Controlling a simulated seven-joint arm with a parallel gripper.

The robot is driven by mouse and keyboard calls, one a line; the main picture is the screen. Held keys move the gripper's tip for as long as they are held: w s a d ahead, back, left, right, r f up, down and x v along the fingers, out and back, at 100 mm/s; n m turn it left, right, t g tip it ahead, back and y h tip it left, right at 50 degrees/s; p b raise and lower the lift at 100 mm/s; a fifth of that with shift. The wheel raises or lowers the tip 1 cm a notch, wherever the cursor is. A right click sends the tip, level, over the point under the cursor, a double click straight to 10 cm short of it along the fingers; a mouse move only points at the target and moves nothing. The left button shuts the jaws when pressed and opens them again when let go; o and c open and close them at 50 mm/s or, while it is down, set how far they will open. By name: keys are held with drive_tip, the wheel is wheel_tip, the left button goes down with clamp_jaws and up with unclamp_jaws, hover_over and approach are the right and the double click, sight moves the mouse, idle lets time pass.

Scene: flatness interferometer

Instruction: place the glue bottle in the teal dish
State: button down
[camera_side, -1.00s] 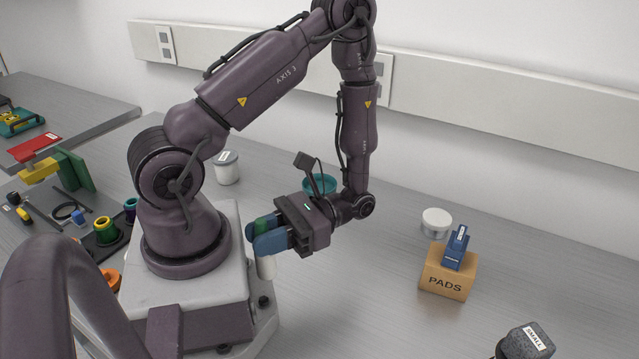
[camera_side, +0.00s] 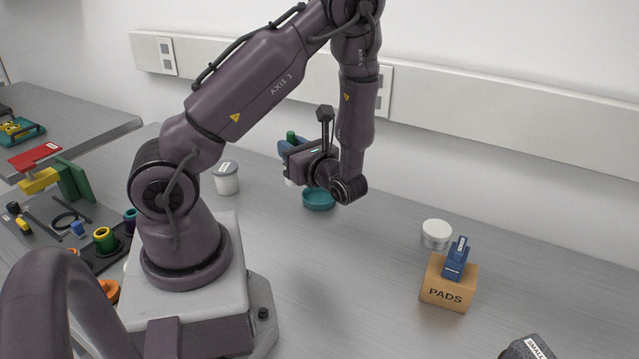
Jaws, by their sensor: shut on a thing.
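The glue bottle (camera_side: 291,136) is upright in my gripper (camera_side: 284,147). The teal dish (camera_side: 319,201) is a small round bowl on the bench, below and slightly right of the bottle in the picture. My wrist hides part of its right side. The bottle appears above the bench, outside the dish; its exact height cannot be told.
A white lidded jar (camera_side: 226,178) stands left of the dish. To the right are another white-lidded jar (camera_side: 436,234) and a PADS box (camera_side: 449,283) with a blue item (camera_side: 457,259) on top. A dark block (camera_side: 527,347) is at front right. The middle bench is clear.

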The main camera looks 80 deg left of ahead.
drive_tip(key=shift+w+a+f, duration=1.35)
drive_tip(key=shift+a+f, duration=0.15)
drive_tip(key=shift+f, duration=0.55)
drive_tip(key=shift+w+a+f, duration=1.35)
drive_tip(key=shift+a+f, duration=0.15)
drive_tip(key=shift+f, duration=0.5)
drive_tip(key=shift+w+a+f, duration=1.35)
drive_tip(key=shift+a+f, duration=0.15)
drive_tip(key=shift+f, duration=0.55)
drive_tip(key=shift+f, duration=0.1)
drive_tip(key=c, duration=1)
unclamp_jaws()
